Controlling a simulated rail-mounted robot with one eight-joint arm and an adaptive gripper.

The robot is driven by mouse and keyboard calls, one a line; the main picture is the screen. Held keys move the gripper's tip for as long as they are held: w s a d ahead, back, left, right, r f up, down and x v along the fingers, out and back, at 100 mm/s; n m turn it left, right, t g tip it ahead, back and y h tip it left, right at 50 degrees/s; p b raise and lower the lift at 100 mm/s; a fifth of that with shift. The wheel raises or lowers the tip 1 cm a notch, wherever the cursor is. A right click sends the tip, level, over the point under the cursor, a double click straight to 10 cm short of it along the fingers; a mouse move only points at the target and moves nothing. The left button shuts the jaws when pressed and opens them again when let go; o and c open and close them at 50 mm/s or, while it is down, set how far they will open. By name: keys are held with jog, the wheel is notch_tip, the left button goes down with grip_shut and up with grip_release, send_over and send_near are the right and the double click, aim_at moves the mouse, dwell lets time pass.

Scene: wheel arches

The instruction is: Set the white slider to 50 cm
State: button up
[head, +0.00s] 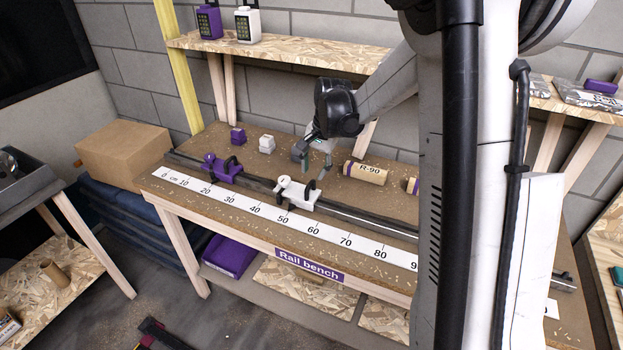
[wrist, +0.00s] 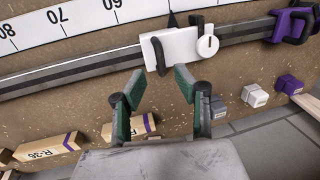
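The white slider (head: 297,196) sits on the dark rail of the bench, beside the 50 mark of the number strip. In the wrist view the white slider (wrist: 182,46) shows a black handle (wrist: 158,56), a round white knob (wrist: 208,45) and a dark pointer (wrist: 172,20) to the right of the 60 label. The 50 label is not readable there. My gripper (head: 313,165) is open and empty above the bench, behind the slider. Its fingertips (wrist: 159,85) are spread near the handle, which lies just beyond the gap between them.
A purple slider (head: 222,170) is on the same rail, at the lower-number end. The number strip (head: 330,234) runs along the front edge.

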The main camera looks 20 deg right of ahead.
notch_tip(320, 180, up, 7)
jog(key=s, duration=0.1)
jog(key=shift+d+f, duration=0.15)
jog(key=shift+d, duration=0.25)
jog(key=s+a+r+n+t+b, duration=0.1)
jog(key=s+a+r+n, duration=0.15)
jog(key=s, duration=0.25)
jog(key=s+a+r+n+t+h, duration=0.1)
jog(key=s+a+r, duration=0.1)
jog(key=s+a, duration=0.15)
jog(key=s+a+r+n+t+b, duration=0.1)
jog(key=s+a+r, duration=0.1)
jog(key=s, duration=0.4)
jog(key=s+a+f+n+t, duration=0.1)
jog(key=s+a+n, duration=0.1)
jog(key=s, duration=0.4)
jog(key=s+a+f+n+t+b, duration=0.1)
jog(key=s+a+f+n, duration=0.1)
jog(key=s, duration=0.5)
jog(key=shift+s+a+f+n+t+b, duration=0.15)
jog(key=shift+a+f+n+t+b, duration=0.15)
jog(key=shift+n, duration=0.35)
dwell(0.9)
